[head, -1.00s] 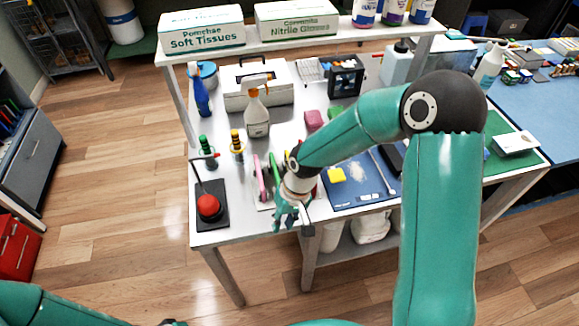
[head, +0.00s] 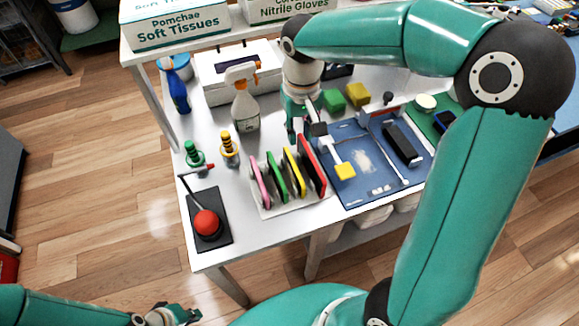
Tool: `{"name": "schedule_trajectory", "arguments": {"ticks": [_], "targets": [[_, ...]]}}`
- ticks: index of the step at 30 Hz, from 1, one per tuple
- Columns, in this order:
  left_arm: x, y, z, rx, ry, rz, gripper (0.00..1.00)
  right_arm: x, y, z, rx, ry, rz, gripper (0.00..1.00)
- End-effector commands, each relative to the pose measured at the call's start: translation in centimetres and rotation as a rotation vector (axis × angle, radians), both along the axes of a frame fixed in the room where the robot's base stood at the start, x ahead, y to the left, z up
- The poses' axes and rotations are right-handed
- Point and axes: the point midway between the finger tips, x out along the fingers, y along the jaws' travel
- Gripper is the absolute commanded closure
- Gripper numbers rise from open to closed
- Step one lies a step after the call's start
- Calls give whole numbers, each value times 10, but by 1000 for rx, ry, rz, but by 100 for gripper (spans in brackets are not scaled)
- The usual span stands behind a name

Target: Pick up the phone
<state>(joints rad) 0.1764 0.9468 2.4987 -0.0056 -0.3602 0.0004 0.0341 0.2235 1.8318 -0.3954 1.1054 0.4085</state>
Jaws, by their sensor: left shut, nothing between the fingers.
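A black phone-like slab (head: 402,145) lies on the blue mat (head: 378,188). Several thin upright slabs stand in a pale rack (head: 268,211): pink (head: 260,184), green (head: 277,175), yellow (head: 294,172) and red (head: 312,166). I cannot tell whether these are phones. My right gripper (head: 303,124) hangs just behind the red slab, left of the black slab and apart from it. Its fingers look spread and empty. My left gripper (head: 187,315) is shut and empty at the bottom left, away from the table.
A red button on a black base (head: 222,238) is at the front left. A spray bottle (head: 245,105) and a white box (head: 216,88) stand behind. Green (head: 333,100) and yellow blocks (head: 357,95) sit behind the mat.

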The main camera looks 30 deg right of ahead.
Motion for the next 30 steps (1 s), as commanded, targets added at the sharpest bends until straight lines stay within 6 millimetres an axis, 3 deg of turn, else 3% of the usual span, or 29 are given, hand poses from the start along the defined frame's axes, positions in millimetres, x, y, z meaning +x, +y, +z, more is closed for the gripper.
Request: {"name": "schedule_trajectory", "arguments": {"ticks": [12,23,30], "targets": [[0,0,3,0,0,0,100,5,9,-86,1,6,24,75],[0,0,8,0,0,0,100,5,12,-113,2,6,26,75],[0,0,13,0,0,0,100,4,14,-146,2,5,25,75]]}}
